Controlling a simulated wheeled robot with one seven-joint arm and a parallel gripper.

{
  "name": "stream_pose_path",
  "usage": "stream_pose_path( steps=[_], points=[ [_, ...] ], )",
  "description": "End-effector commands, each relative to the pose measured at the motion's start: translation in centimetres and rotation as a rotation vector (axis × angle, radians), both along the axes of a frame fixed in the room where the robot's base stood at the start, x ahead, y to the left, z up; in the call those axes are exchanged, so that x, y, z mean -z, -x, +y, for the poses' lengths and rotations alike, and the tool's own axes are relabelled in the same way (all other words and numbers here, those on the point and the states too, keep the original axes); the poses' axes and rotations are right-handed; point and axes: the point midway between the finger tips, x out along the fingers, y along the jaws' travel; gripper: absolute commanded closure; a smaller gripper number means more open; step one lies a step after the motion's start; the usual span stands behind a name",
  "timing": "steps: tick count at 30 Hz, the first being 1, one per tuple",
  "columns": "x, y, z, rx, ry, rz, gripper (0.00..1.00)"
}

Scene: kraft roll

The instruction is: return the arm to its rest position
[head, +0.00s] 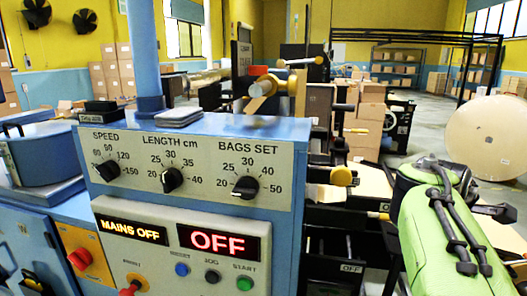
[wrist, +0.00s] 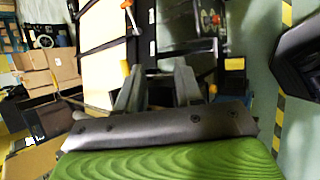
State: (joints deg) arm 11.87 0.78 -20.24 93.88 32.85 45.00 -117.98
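My arm (head: 440,230), with a green cover and dark cables, is at the right of the head view, beside the machine and apart from the control panel (head: 190,165). In the wrist view my gripper (wrist: 158,88) points away from the camera. Its two grey fingers stand apart, with nothing seen between them. The fingertips cannot be made out clearly in the head view. The panel displays read MAINS OFF (head: 131,228) and OFF (head: 218,241).
The blue machine housing (head: 300,140) fills the left and middle of the head view. A large kraft roll (head: 484,138) stands at the right. Cardboard boxes (head: 368,115) are stacked behind the machine. In the wrist view, floor shows right of the fingers, with yellow-black striping (wrist: 279,130).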

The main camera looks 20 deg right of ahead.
Motion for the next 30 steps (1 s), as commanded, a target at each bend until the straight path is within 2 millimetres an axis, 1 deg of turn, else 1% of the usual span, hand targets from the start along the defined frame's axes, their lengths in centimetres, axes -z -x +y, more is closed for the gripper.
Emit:
stream_pose_path(
  steps=[5,11,14,17,20,23,26,27,30],
  points=[
    [0.4,-0.1,1.7,0.022,-0.051,-0.063,0.64],
    [1.0,-0.2,4.5,0.059,-0.14,-0.158,0.64],
    [1.5,-0.1,6.6,0.087,-0.203,-0.217,0.64],
    [2.1,0.1,9.2,0.125,-0.285,-0.284,0.64],
    [3.0,0.7,12.5,0.174,-0.387,-0.349,0.64],
    [4.1,1.8,16.5,0.243,-0.512,-0.414,0.64],
    [5.9,4.0,21.6,0.35,-0.67,-0.468,0.64],
    [6.8,5.3,23.7,0.406,-0.735,-0.482,0.64],
    [9.2,8.3,28.0,0.546,-0.863,-0.497,0.64]
  ],
)
